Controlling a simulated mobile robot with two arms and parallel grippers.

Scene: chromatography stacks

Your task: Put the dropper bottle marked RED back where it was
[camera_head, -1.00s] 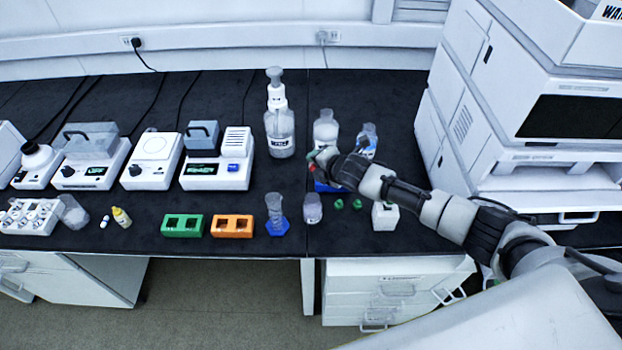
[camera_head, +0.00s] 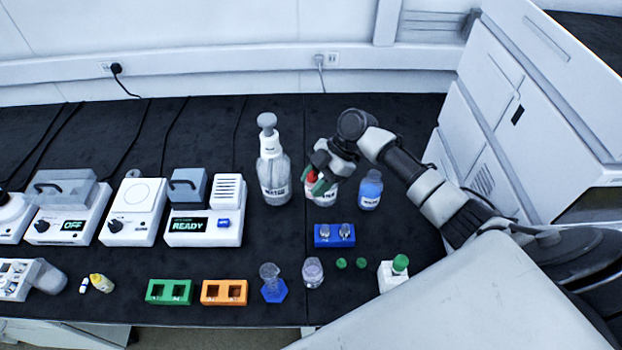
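My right gripper (camera_head: 318,182) is over the back of the bench with its green fingertips pointing down and left. A small red piece (camera_head: 311,178) shows between the fingertips and appears gripped; I take it as part of the dropper bottle marked RED, though no marking is readable. The gripper hides most of it. A clear bottle (camera_head: 325,201) with a pale label stands behind and below the gripper, partly covered; I cannot tell whether they touch. A white block (camera_head: 392,279) with a green-capped item (camera_head: 400,263) stands at the front right. My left gripper is not in view.
A tall pump bottle (camera_head: 274,178) stands left of the gripper and a blue-liquid bottle (camera_head: 370,191) right. A blue rack (camera_head: 334,242), a clear jar (camera_head: 313,273) and two green caps (camera_head: 341,264) are in front. Bare bench lies between the blue-liquid bottle and the white block.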

